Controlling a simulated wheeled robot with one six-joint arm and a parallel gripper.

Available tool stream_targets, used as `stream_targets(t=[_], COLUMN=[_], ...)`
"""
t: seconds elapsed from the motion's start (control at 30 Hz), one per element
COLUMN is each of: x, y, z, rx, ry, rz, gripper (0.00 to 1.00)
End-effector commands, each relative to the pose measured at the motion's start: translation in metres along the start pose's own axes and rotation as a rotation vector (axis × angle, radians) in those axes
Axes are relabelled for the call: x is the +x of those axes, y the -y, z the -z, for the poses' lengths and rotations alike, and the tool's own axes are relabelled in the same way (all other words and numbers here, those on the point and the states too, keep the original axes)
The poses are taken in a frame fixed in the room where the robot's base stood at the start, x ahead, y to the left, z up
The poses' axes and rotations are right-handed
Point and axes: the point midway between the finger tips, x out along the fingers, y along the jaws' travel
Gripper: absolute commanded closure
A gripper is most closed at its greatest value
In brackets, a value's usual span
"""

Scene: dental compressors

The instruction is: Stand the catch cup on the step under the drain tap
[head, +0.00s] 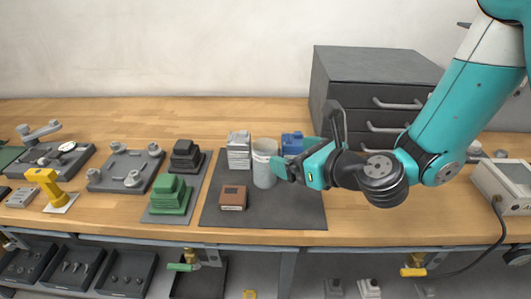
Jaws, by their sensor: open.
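A white cylindrical cup (264,166), which looks like the catch cup, stands upright on the dark grey mat (290,214) on the bench. My gripper (285,165) reaches in from the right at the cup's right side, with its jaws open. I cannot tell whether the cup is between the fingers or just beside them. Below the bench's front edge are a green-handled tap (184,266) and a yellow-handled tap (412,271). I cannot tell which is the drain tap, and I cannot make out the step.
A grey-white box (238,152), a brown box (233,197) and a blue item (291,143) stand close around the cup. A green stepped block (170,197) is to the left. A dark drawer cabinet (372,90) stands behind my arm. Trays (127,272) lie below the bench.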

Motion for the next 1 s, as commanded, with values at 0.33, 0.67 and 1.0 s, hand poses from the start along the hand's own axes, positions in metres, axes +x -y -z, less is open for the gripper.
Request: stream_targets(t=[0.33,0.67,1.0], x=[0.044,0.088,0.096], y=[-0.002,-0.002,-0.001], z=[-0.003,-0.004,-0.001], rx=[-0.004,-0.006,-0.004], ry=[0.004,0.005,0.004], rz=[-0.005,-0.006,-0.004], gripper=[0.09,0.09,0.13])
